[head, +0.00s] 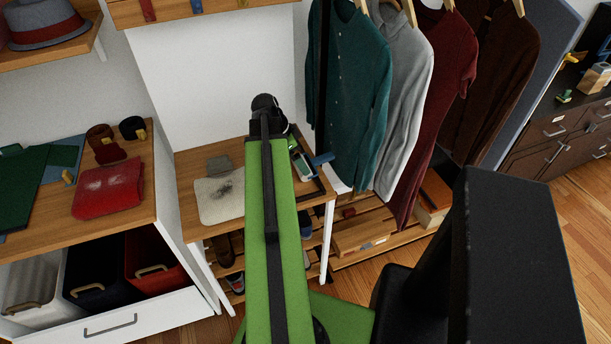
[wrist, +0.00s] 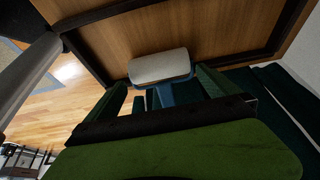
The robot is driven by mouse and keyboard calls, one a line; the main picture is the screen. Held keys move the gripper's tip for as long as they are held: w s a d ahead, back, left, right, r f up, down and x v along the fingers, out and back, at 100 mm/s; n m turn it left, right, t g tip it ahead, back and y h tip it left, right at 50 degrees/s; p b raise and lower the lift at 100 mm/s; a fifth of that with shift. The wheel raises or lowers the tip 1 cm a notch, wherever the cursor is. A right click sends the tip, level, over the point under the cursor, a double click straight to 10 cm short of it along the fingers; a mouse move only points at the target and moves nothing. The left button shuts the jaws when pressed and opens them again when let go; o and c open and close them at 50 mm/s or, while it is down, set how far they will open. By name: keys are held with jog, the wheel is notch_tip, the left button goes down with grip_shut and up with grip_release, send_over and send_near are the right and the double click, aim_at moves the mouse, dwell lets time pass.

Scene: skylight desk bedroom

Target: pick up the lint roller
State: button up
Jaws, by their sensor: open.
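The lint roller has a pale cylindrical head and a blue handle. My gripper (wrist: 163,90) is open, with one green finger on each side of the handle. I cannot tell whether either finger touches it. In the head view my green arm hides much of the gripper and part of the tray.
The dark tray rim (head: 318,187) edges the table's right side. A grey-white cloth (head: 220,198) lies to the left. Hanging clothes (head: 350,100) crowd close on the right. A shelf with a red folded item (head: 108,188) stands farther left. Shoes sit beneath the table.

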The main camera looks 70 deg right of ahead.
jog(key=b+x, duration=0.5)
jog(key=shift+w+f, duration=0.1)
jog(key=shift+f, duration=0.1)
jog(key=shift+r, duration=0.2)
jog(key=shift+c, duration=0.3)
jog(key=c, duration=1.4)
notch_tip(320, 180, up, 10)
jog(key=p, duration=1)
jog(key=shift+r+p, duration=0.15)
jog(key=shift+p, duration=0.15)
